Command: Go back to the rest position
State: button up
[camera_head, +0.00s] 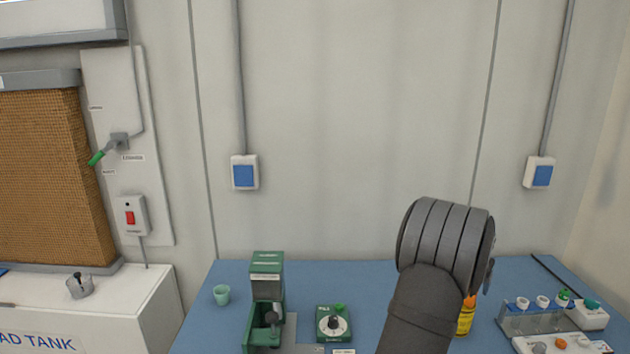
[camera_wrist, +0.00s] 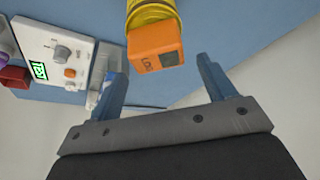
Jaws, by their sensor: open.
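My gripper (camera_wrist: 160,85) shows in the wrist view with its two blue-grey fingers spread wide apart. Nothing is held between them. In the head view my grey arm rises at the right of the blue bench and hides the gripper.
A white tank (camera_head: 120,310) stands left. The wall behind has switches.

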jog(key=shift+f, duration=0.1)
notch_tip(320, 180, down, 3)
jog(key=shift+f, duration=0.1)
jog(key=v, duration=1.2)
jog(key=x, duration=1.2)
jog(key=shift+f, duration=0.25)
notch_tip(320, 180, up, 5)
jog(key=shift+d+f, duration=0.1)
jog(key=shift+f, duration=0.05)
jog(key=s+d+r, duration=0.5)
jog(key=s+r, duration=0.2)
jog(key=s, duration=0.4)
jog(key=s+a+f+m+g+h, duration=0.1)
jog(key=s+a+f+m+g, duration=0.1)
jog(key=s+a+f+m, duration=0.8)
jog(key=w+a+f+n, duration=0.1)
jog(key=w+a+f, duration=0.1)
jog(key=w+a+f+n, duration=0.1)
jog(key=w+a+f, duration=0.1)
jog(key=a, duration=0.1)
jog(key=w+a+f+n, duration=0.1)
jog(key=w+a+f, duration=0.1)
jog(key=shift+w+a+f, duration=0.3)
jog(key=shift+a, duration=0.1)
jog(key=shift+r, duration=0.1)
